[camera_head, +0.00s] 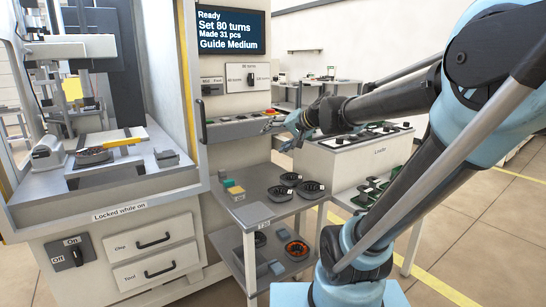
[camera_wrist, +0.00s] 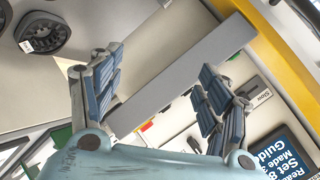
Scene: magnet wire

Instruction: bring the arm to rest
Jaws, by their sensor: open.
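My arm (camera_head: 390,110) reaches in from the right of the head view and extends leftward. Its gripper (camera_head: 290,132) hangs in the air in front of the machine's control panel and above the grey trolley shelf. In the wrist view my gripper (camera_wrist: 160,72) is open, with its blue-padded fingers well apart and nothing held between them. It appears clear of the surfaces around it, though the exact gap cannot be told.
The winding machine (camera_head: 100,150) stands at left; its screen (camera_head: 231,32) reads "Ready". The grey trolley (camera_head: 255,212) holds black round parts (camera_head: 291,179) and small blocks (camera_head: 235,191). A white cabinet (camera_head: 325,165) stands behind my arm. Tiled floor (camera_head: 480,250) is open at lower right.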

